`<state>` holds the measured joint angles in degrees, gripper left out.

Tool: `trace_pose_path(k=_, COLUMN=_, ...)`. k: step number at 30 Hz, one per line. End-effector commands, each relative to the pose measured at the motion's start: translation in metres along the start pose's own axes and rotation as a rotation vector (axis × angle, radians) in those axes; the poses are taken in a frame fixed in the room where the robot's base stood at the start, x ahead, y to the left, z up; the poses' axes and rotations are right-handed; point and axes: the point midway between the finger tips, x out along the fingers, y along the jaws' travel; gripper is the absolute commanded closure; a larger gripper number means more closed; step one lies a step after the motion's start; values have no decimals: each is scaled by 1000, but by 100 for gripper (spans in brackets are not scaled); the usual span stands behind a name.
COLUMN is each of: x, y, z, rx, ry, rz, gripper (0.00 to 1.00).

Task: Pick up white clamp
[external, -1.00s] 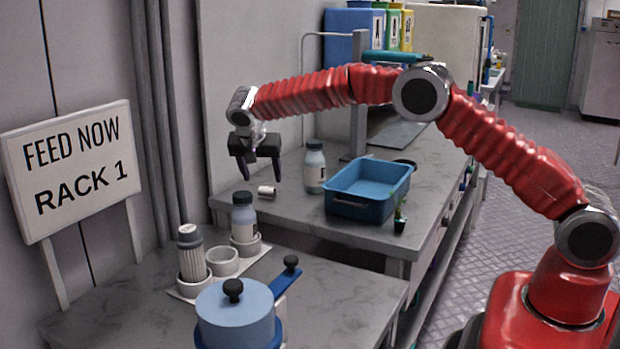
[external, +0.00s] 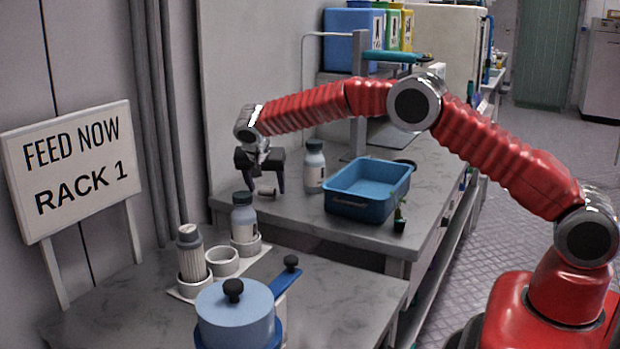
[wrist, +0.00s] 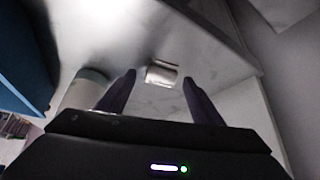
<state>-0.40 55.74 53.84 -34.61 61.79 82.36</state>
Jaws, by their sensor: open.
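The white clamp (external: 266,192) is a small white cylinder-like piece with a dark end, lying on the grey bench near its left end. My gripper (external: 264,188) is open above the bench, with its dark fingers pointing down on either side of the clamp in the external view. In the wrist view the clamp (wrist: 162,73) shows between and just beyond the two fingertips of my gripper (wrist: 159,78). I cannot tell whether a finger touches it.
A white bottle with a grey-blue cap (external: 314,167) stands just right of my gripper. A blue tray (external: 360,207) is further right, with a small plant (external: 399,217) at its corner. A bottle in a holder (external: 243,218) stands in front, on the nearer table.

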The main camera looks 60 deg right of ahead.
Motion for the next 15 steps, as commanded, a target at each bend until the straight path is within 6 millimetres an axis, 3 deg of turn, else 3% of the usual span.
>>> trace_pose_path(k=15, x=-1, y=0, z=0, rx=0, ry=1, rz=-1, gripper=40)
